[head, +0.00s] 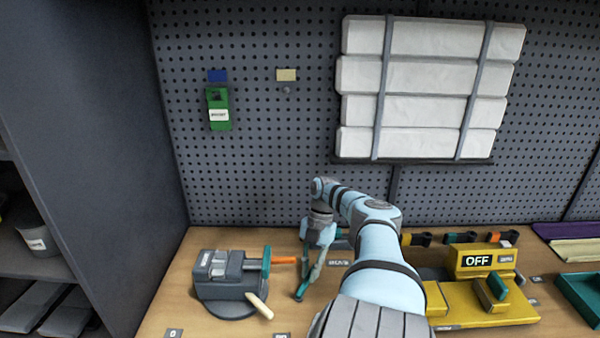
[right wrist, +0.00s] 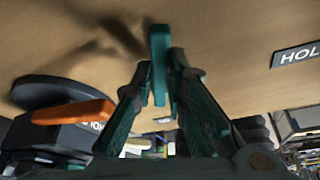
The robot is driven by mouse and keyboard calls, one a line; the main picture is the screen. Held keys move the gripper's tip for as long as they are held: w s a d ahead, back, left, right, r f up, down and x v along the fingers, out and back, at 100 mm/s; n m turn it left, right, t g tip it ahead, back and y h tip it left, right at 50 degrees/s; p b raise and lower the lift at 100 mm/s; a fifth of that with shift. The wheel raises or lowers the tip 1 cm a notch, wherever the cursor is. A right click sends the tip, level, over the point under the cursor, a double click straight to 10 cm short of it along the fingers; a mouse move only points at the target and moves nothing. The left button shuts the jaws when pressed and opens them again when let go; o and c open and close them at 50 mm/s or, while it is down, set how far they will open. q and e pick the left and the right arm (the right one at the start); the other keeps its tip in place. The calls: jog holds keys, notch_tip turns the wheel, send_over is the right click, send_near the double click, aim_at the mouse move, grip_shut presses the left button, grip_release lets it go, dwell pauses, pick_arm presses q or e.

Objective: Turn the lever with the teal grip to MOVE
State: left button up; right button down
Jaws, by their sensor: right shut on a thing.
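My right gripper (head: 307,278) is low over the bench, just right of the grey vise-like device (head: 225,287). In the right wrist view its two fingers (right wrist: 160,68) are closed around an upright teal bar (right wrist: 158,45), the teal grip. In the head view, a teal piece (head: 301,292) shows at the fingertips. The device carries an orange handle (head: 284,260) pointing at my gripper, a teal bar (head: 266,261) and a cream lever (head: 260,306). A label beginning HOL (right wrist: 298,54) lies on the bench at the right of the wrist view. The lever's pivot is hidden. My left gripper is not in view.
A yellow unit with an OFF display (head: 478,260) stands at right, with a teal tray (head: 582,292) beyond it. A pegboard (head: 270,140) with strapped white packs (head: 430,90) and a green tag (head: 218,110) is behind. A dark cabinet wall borders the bench at left.

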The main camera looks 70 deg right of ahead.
dwell(0.4)
jog(key=c, duration=1.6)
grip_release()
jog(key=shift+w, duration=0.1)
jog(key=v, duration=0.6)
jog(key=shift+w+d+r, duration=0.1)
jog(key=shift+r, duration=0.05)
jog(key=shift+d+r, duration=0.15)
jog(key=shift+r, duration=0.4)
